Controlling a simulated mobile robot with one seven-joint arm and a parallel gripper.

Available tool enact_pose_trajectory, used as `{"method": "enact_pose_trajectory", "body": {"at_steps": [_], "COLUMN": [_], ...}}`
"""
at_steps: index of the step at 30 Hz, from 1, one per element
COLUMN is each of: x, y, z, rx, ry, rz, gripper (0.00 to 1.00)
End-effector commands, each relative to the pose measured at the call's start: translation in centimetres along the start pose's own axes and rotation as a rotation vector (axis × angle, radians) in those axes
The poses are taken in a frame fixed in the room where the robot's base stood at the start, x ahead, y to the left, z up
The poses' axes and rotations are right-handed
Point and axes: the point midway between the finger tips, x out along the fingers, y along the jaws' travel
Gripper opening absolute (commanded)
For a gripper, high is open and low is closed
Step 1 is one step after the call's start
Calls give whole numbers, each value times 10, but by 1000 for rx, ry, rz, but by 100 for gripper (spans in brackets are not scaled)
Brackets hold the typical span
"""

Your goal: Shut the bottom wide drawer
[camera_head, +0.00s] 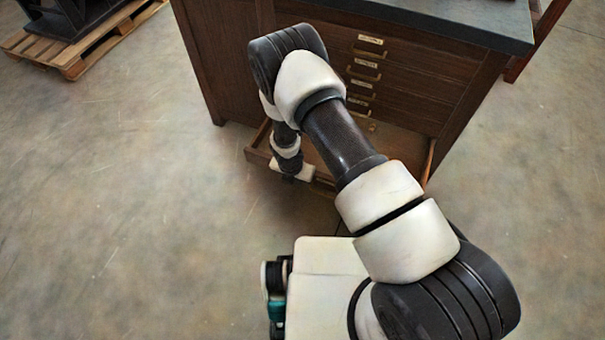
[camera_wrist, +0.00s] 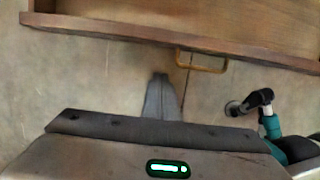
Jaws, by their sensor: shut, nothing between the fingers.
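The bottom wide drawer (camera_head: 405,143) of a dark wooden cabinet is pulled out, and its bare inside shows in the head view. In the wrist view the drawer's front edge (camera_wrist: 120,31) crosses the top, with a brass handle (camera_wrist: 202,63) on its outer side. My gripper (camera_head: 290,178) is at the drawer's front in the head view, partly covering it. In the wrist view my gripper's fingers (camera_wrist: 161,77) are together and empty, pointing at the drawer front just left of the handle. A strip of floor shows between; I cannot tell whether they touch.
The cabinet's upper drawers (camera_head: 365,53) are closed, with labels and brass handles, under a dark top (camera_head: 440,18). A wooden pallet (camera_head: 75,62) with a dark object lies at the upper left. The concrete floor (camera_head: 120,220) left of the cabinet is clear.

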Motion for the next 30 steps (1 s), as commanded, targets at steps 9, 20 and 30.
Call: {"method": "enact_pose_trajectory", "body": {"at_steps": [9, 20, 30], "x": [23, 25, 25], "y": [-1, 0, 0], "z": [27, 40, 39], "rx": [9, 2, 2], "ry": [-1, -1, -1], "rz": [1, -1, 0], "gripper": [0, 0, 0]}}
